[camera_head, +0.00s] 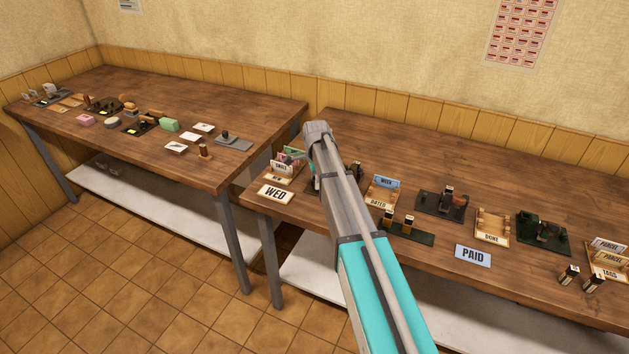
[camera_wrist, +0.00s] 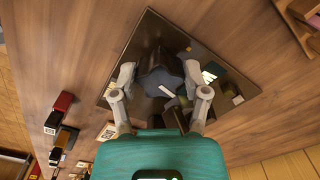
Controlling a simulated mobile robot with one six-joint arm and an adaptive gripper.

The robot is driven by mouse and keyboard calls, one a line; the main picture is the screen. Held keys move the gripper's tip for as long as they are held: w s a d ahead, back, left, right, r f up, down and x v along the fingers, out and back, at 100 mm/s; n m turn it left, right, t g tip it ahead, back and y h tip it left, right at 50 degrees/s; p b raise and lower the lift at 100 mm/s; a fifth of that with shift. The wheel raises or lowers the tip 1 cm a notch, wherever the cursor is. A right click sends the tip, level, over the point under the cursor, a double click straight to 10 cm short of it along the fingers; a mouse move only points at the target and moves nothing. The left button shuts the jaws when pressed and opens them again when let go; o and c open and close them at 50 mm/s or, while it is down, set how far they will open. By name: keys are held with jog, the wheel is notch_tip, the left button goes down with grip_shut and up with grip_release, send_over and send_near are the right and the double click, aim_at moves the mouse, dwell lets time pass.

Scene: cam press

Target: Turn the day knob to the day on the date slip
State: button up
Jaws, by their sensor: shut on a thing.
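The date slip (camera_head: 276,193) is a white card reading WED, lying near the front left of the right-hand table. In the wrist view my gripper (camera_wrist: 160,76) has its two fingers on either side of a dark, rounded knob (camera_wrist: 160,70) and is shut on it. The knob stands over a dark base plate (camera_wrist: 150,32) with small white and greenish pieces beside it. The knob's day marks cannot be read. In the head view my arm covers the gripper and nearly all of this device.
Card holders marked SMILE (camera_head: 281,171) and DATES (camera_head: 378,198) flank my arm. Further right are a dark press (camera_head: 441,204), a DONE tray (camera_head: 491,228) and a PAID card (camera_head: 473,255). Small stamps (camera_wrist: 62,102) lie left of the plate in the wrist view.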

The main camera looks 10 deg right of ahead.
jog(key=shift+w+a+m, duration=0.1)
jog(key=shift+w+m, duration=0.15)
jog(key=shift+m, duration=0.35)
jog(key=o, duration=1.1)
jog(key=shift+o, duration=0.3)
jog(key=shift+s, duration=0.1)
